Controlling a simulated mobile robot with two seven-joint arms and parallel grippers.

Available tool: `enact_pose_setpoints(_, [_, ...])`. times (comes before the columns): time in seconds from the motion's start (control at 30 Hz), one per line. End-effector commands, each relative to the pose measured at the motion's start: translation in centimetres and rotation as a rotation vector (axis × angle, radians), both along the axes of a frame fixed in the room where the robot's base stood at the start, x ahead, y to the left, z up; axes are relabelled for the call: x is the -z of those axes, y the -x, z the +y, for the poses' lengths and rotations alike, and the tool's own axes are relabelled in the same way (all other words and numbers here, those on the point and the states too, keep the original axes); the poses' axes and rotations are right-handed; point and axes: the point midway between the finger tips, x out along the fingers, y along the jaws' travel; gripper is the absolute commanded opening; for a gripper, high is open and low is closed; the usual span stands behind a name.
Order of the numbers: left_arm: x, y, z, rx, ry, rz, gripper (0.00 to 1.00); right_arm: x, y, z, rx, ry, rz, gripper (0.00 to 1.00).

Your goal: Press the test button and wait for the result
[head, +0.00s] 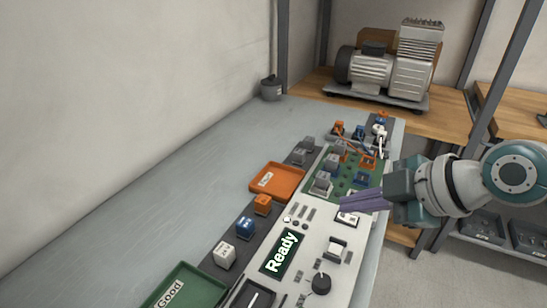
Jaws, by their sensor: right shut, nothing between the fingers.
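The grey-white test panel (312,246) lies along the table's right side. Its dark display (282,253) reads "Ready". Near the panel's right edge are a white square with a dark border (347,218), a raised white block (337,247) and a black round knob (320,284). I cannot tell which of these is the test button. My right gripper (345,203) comes in from the right. Its purple fingers are shut and empty, just above the bordered square; I cannot tell whether they touch it. My left gripper is not in view.
A green board (349,180) with grey, orange and blue parts lies beyond the panel. An orange tray (277,180) and a green "Good" tray (184,287) lie to the left, with several coloured blocks between. A compressor (390,65) stands behind. The table's left is clear.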

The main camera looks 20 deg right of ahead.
Motion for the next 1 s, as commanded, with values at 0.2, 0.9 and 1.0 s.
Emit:
enact_pose_setpoints(0.2, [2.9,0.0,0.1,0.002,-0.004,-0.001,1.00,3.2,0.1,0.0,0.002,-0.002,0.003,0.00])
enact_pose_setpoints(0.9, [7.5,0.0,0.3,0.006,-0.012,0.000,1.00,8.1,0.0,0.0,-0.001,0.000,0.001,0.00])
enact_pose_setpoints(1.0, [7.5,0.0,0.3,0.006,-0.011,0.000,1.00,8.1,0.0,0.0,-0.001,0.000,0.001,0.00])
